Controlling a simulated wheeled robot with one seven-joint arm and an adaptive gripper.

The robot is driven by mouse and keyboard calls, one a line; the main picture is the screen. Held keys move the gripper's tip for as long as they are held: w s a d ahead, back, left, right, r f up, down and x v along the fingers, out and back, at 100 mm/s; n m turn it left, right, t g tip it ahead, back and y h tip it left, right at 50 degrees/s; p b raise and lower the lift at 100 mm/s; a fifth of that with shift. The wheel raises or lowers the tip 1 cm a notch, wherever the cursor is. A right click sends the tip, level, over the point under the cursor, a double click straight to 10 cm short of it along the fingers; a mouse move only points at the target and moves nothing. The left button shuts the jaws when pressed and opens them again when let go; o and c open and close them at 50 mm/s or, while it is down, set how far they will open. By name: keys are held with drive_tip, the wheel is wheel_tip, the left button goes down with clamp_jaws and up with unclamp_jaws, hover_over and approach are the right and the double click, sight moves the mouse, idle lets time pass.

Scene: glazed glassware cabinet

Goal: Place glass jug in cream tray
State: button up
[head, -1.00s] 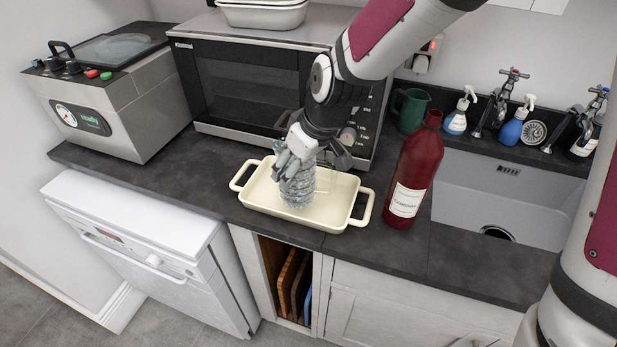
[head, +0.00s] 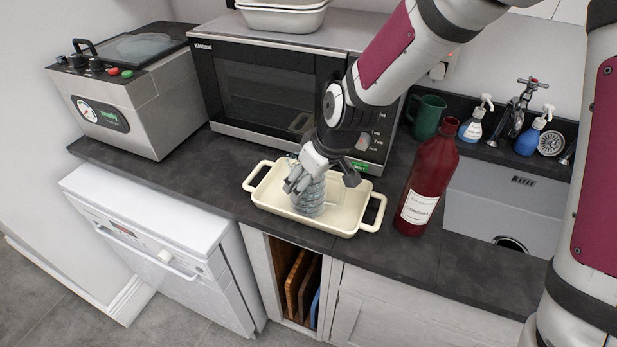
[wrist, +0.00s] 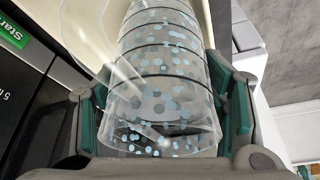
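The clear ribbed glass jug (head: 309,200) is upright or nearly so, inside the outline of the cream tray (head: 268,198) on the dark counter. My gripper (head: 306,180) is above the tray and shut around the jug. In the wrist view the jug (wrist: 160,85), with pale blue dots and dark rings, sits between both fingers of my gripper (wrist: 162,115). The jug's base looks at or very near the tray floor; I cannot tell whether it touches. The gripper hides the jug's upper part in the head view.
A dark red bottle (head: 428,185) stands just right of the tray. A microwave (head: 262,92) is behind it, and a green jug (head: 428,117) stands at the back. A sink (head: 500,205) lies to the right. The counter left of the tray is clear.

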drive_tip(key=shift+o, duration=1.3)
drive_tip(key=v, duration=1.2)
drive_tip(key=s+d+r+m+t+h, duration=0.1)
drive_tip(key=s+d+r+m, duration=0.3)
drive_tip(key=s+d, duration=0.5)
drive_tip(key=s+d+r+m+t+h, duration=0.1)
drive_tip(key=s+d+r+m+h, duration=0.1)
drive_tip(key=s+d+r+m, duration=0.3)
drive_tip(key=s+d+r+p, duration=0.1)
drive_tip(key=s+d, duration=0.3)
drive_tip(key=s, duration=0.2)
drive_tip(key=shift+d+r+m, duration=0.2)
drive_tip(key=shift+r+m, duration=0.1)
drive_tip(key=shift+r, duration=0.1)
